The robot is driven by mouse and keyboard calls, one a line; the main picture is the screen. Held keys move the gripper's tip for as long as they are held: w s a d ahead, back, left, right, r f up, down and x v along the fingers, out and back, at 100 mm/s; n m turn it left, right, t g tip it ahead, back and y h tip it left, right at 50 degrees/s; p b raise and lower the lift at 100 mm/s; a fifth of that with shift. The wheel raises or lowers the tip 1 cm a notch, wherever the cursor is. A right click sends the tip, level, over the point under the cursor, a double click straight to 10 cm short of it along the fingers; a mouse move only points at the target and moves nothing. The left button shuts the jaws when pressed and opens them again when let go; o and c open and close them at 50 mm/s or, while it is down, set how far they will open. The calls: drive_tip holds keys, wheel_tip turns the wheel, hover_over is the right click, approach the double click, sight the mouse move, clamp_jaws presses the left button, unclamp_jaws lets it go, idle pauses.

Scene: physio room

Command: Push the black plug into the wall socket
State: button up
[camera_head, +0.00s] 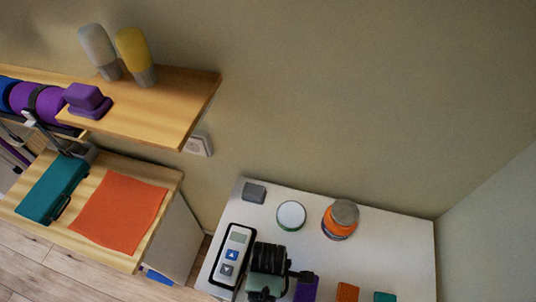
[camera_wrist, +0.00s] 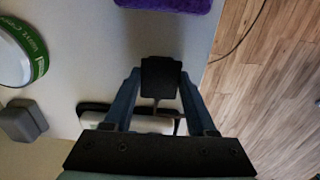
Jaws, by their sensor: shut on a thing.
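In the wrist view, the black plug (camera_wrist: 160,78) sits between the two fingertips of my gripper (camera_wrist: 161,84), which is shut on it. The plug is held over the white table (camera_wrist: 85,60); any gap to the table top is hard to judge. In the head view my gripper (camera_head: 300,275) is at the lower middle, beside a purple block (camera_head: 306,290), with the plug (camera_head: 309,277) small and dark at its tip. The white wall socket (camera_head: 198,145) is on the wall just under the wooden shelf's right end, up and left of my gripper and well apart from it.
A remote (camera_head: 234,256), grey box (camera_head: 254,192), round tin (camera_head: 291,215) and orange jar (camera_head: 340,220) stand on the table. The wooden shelf (camera_head: 170,110) juts out above the socket. A cabinet with an orange cloth (camera_head: 118,213) stands left. A thin cord (camera_wrist: 240,38) crosses the floor.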

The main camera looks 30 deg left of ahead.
drive_tip(key=shift+c, duration=0.6)
wheel_tip(320, 180, up, 10)
drive_tip(key=shift+b, duration=0.35)
